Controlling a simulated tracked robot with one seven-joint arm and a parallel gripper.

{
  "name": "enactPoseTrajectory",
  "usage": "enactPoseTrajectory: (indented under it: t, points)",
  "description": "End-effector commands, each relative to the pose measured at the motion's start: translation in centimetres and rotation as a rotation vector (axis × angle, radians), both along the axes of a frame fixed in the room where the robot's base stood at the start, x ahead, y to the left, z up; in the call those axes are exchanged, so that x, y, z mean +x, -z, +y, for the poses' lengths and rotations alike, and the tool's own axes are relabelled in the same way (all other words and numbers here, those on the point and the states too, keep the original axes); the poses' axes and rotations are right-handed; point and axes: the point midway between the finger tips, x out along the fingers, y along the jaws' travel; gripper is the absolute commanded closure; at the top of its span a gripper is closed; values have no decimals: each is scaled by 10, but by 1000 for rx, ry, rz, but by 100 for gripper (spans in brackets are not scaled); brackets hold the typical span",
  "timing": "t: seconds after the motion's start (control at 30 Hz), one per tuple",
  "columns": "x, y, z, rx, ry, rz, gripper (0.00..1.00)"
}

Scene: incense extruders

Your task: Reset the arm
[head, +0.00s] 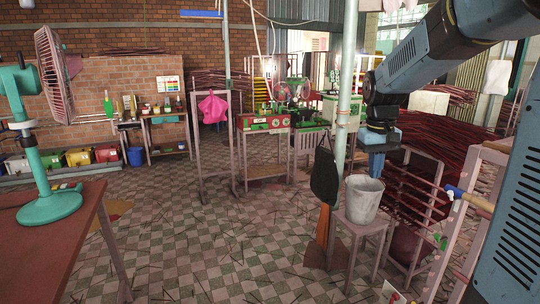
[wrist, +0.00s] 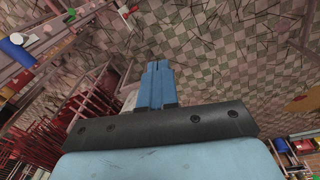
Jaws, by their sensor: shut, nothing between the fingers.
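My gripper (head: 376,164) hangs below the blue-grey arm at the right of the head view, pointing down. It is above and to the right of a grey bucket (head: 363,198) that stands on a small stool (head: 360,226). In the wrist view my gripper (wrist: 157,66) shows as two blue fingers pressed together, with nothing between them. A pale shape, partly hidden, lies behind the fingers there.
A green fan (head: 48,208) stands on a brown table (head: 75,240) at left. A pale post (head: 346,90) with a black bag (head: 324,176) rises near the bucket. A rack of red sticks (head: 415,185) is at right.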

Motion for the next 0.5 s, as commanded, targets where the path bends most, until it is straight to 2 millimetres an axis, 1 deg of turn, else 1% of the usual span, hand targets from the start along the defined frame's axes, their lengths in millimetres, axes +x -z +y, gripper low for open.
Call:
enactPoseTrajectory:
  t: [0.03, 0.23, 0.5]
  points:
    - [-14, -7, 3, 5, 3, -25, 100]
    - [-61, -24, 12, 22, 18, -111, 100]
    - [-124, -35, 24, 46, 39, -226, 100]
